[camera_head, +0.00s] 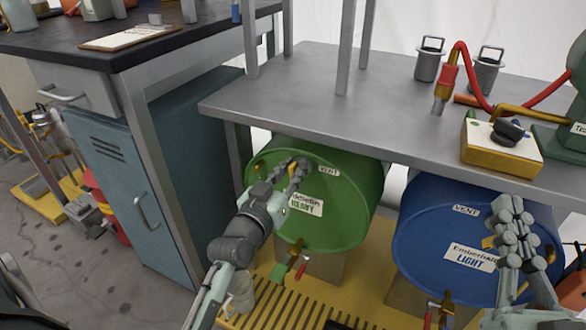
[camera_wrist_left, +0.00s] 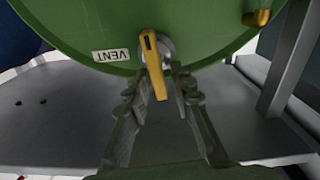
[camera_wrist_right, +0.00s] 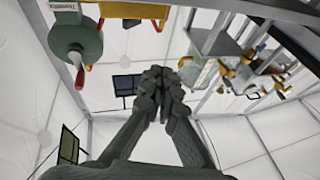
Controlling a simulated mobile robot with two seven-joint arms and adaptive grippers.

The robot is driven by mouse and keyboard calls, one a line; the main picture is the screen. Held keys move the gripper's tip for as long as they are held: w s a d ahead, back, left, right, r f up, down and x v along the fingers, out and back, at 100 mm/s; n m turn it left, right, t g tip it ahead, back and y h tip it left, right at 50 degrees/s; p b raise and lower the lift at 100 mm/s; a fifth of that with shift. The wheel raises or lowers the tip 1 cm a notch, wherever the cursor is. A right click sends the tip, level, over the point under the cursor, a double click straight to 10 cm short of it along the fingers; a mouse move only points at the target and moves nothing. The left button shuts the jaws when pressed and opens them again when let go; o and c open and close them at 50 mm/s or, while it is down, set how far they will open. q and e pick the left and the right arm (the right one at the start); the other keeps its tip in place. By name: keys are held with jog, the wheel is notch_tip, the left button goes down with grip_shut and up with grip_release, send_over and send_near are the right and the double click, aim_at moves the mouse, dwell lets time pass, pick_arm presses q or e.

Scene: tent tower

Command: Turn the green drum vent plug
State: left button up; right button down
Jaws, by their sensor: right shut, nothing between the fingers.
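The green drum (camera_head: 345,215) lies on its side under the grey workbench, its round face toward me. Its vent plug shows in the left wrist view as a round grey fitting with a yellow lever (camera_wrist_left: 152,62), beside the VENT label (camera_wrist_left: 111,55). My left gripper (camera_head: 292,170) is at the upper part of the drum face and hides most of the plug in the head view. In the left wrist view its fingers (camera_wrist_left: 163,78) are apart, with the lever at the opening, overlapping one finger. I cannot tell whether they touch. My right gripper (camera_head: 510,205) is shut and empty, pointing up before the blue drum.
A blue drum (camera_head: 420,235) lies to the right on the same yellow slatted pallet (camera_head: 265,315). The workbench top (camera_head: 300,85) overhangs both drums. A yellow box with a black knob (camera_head: 495,152) sits on it. A blue-green cabinet (camera_head: 125,185) stands left.

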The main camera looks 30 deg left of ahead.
pick_arm(q)
grip_shut()
jog(key=shift+f, duration=0.1)
